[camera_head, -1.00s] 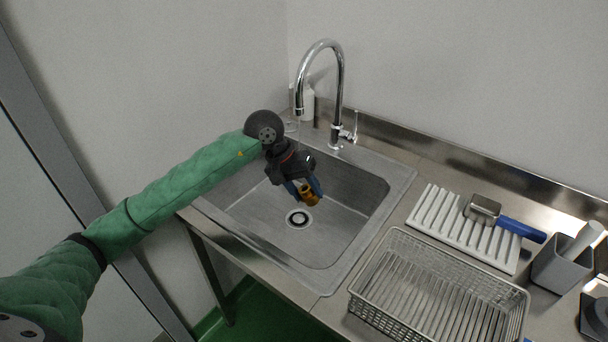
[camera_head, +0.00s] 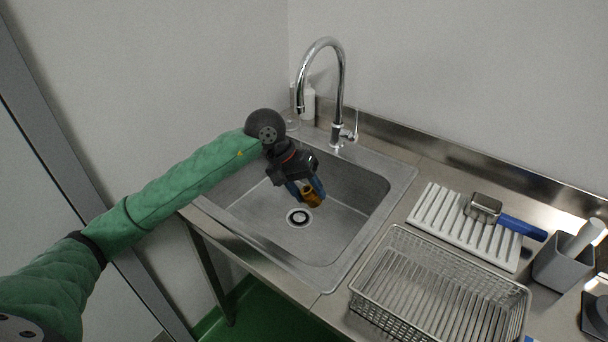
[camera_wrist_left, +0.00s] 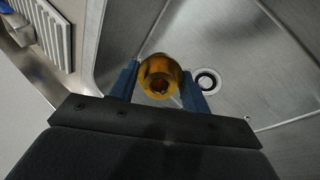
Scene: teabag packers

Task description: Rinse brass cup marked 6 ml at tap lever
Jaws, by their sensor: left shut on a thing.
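The brass cup (camera_head: 312,198) is held over the sink basin by my left gripper (camera_head: 306,190). In the left wrist view the cup (camera_wrist_left: 158,76) sits between the two blue fingers of the gripper (camera_wrist_left: 162,84), its round opening towards the camera. The 6 ml mark cannot be read. The tap (camera_head: 340,95) is a tall chrome gooseneck behind the basin, with its spout end above and to the left of the cup. The tap lever (camera_head: 354,127) stands at the right of the tap base. No water stream is clear. My right gripper is not in view.
The steel sink (camera_head: 345,240) has a round drain (camera_head: 299,217) below the cup. A wire basket (camera_head: 372,318), a ribbed white rack (camera_head: 428,207) with a blue-handled tool (camera_head: 522,229), and a grey holder (camera_head: 560,273) stand on the right. A pale bottle (camera_head: 308,104) stands behind the tap.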

